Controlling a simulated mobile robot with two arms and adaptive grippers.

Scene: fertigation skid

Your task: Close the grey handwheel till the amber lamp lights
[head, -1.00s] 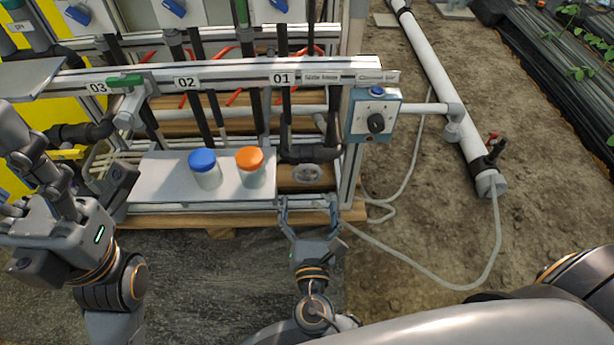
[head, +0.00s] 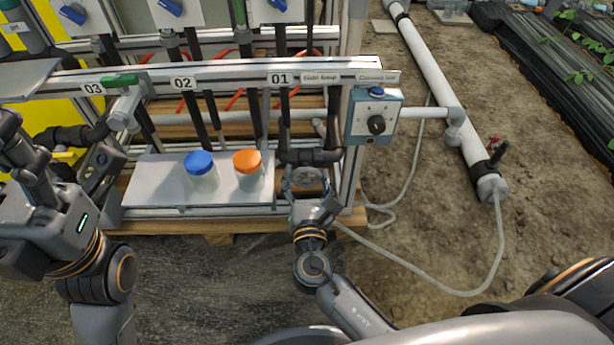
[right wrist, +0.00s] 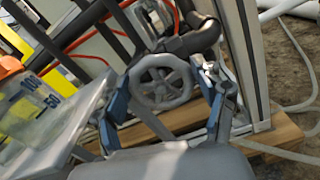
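The grey handwheel (right wrist: 161,82) shows in the right wrist view, below a dark pipe elbow, and in the head view (head: 307,179). My right gripper (right wrist: 166,108) is open, with one blue-padded finger on each side of the wheel. I cannot tell whether the fingers touch the rim. In the head view my right gripper (head: 306,188) is at the wheel, low on the frame. My left gripper (head: 30,150) is at the far left, in front of the skid; its fingers are not clear. I cannot make out an amber lamp; a control box (head: 374,116) has a black knob and a blue top.
A jar with a blue lid (head: 200,170) and a jar with an orange lid (head: 248,171) stand on a grey shelf (head: 150,190) left of the wheel. A frame post (head: 349,180) stands close to its right. A hose (head: 430,280) lies on the soil.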

